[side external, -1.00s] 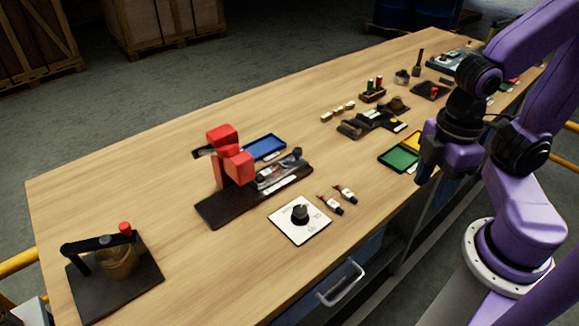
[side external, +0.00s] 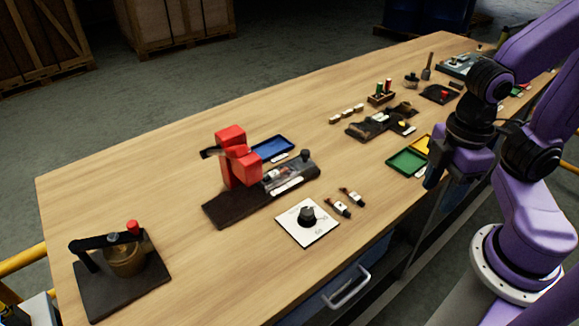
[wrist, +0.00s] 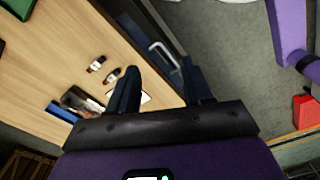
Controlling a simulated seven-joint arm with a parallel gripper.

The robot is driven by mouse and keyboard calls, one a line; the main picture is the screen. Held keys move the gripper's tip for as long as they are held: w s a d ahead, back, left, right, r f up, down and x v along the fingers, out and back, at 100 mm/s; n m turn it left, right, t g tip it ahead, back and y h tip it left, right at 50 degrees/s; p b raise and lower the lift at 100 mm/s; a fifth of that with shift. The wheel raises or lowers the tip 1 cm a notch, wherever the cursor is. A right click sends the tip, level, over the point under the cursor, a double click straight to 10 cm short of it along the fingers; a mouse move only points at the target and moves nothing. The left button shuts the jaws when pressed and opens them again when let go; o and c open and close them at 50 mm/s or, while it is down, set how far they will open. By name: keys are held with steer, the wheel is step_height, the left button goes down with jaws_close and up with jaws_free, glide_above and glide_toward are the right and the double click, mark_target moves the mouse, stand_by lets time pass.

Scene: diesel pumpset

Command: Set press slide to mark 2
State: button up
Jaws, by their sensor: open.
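The red press (side external: 238,160) stands on a long dark base (side external: 235,208) left of the table's middle in the side view. Its slide (side external: 284,174) runs along the base to the press's right, with a dark knob (side external: 306,155) at the far end and a white strip (side external: 287,187) along the front. The marks are too small to read. My gripper (side external: 440,183) is open and empty at the table's front edge, well to the right of the press. In the wrist view, my gripper (wrist: 160,72) points past the table edge; part of the press assembly (wrist: 82,101) shows at lower left.
A white plate with a dark knob (side external: 307,214) and two small connectors (side external: 344,202) lie between press and gripper. A green tray (side external: 407,161) is close to my gripper. A drawer handle (side external: 347,289) sticks out in front. A lever device (side external: 122,260) stands at left.

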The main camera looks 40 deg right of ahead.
steer(key=shift+o, duration=0.5)
step_height(320, 180, up, 4)
steer(key=m, duration=1.5)
glide_above(305, 151)
step_height(305, 151, down, 18)
steer(key=shift+r, duration=0.15)
jaws_close()
